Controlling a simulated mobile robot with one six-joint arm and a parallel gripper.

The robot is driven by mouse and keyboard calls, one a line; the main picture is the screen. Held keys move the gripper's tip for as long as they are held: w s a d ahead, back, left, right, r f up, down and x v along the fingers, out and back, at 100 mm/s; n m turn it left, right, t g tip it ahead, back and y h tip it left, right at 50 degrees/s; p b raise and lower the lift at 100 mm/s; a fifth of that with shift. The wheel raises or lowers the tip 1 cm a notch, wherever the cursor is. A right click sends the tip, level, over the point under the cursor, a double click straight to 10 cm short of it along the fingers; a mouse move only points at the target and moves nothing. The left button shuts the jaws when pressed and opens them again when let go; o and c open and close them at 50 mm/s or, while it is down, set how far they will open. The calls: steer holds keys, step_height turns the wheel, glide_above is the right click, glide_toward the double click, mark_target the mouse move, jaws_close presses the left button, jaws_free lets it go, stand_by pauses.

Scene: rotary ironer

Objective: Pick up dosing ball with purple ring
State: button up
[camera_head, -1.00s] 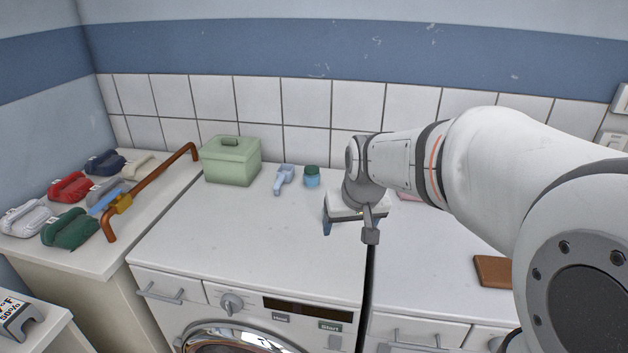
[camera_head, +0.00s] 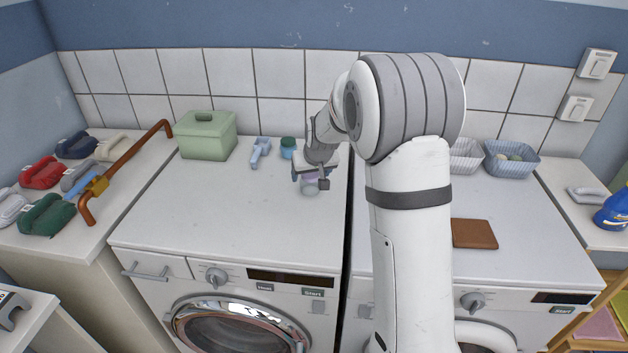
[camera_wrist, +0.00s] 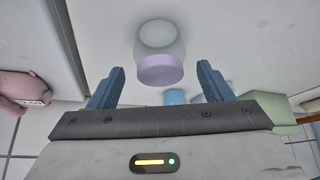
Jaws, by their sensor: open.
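The dosing ball with the purple ring (camera_wrist: 159,56) is a pale grey-white rounded cup with a lilac band. In the wrist view it sits between and just beyond the fingertips of my gripper (camera_wrist: 160,68), which is open with blue fingers on either side. No contact with the fingers shows. In the head view the dosing ball (camera_head: 309,186) stands on the left machine's white top, just below my gripper (camera_head: 308,174), which partly hides it.
A blue cup with a green top (camera_head: 288,148), a light blue scoop (camera_head: 260,152) and a green lidded box (camera_head: 207,136) stand behind left. A brown board (camera_head: 473,233) lies right. Baskets (camera_head: 511,158) stand back right. The left machine's front top is clear.

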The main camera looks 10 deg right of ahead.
steer(key=shift+x, duration=1)
steer(key=c, duration=1.1)
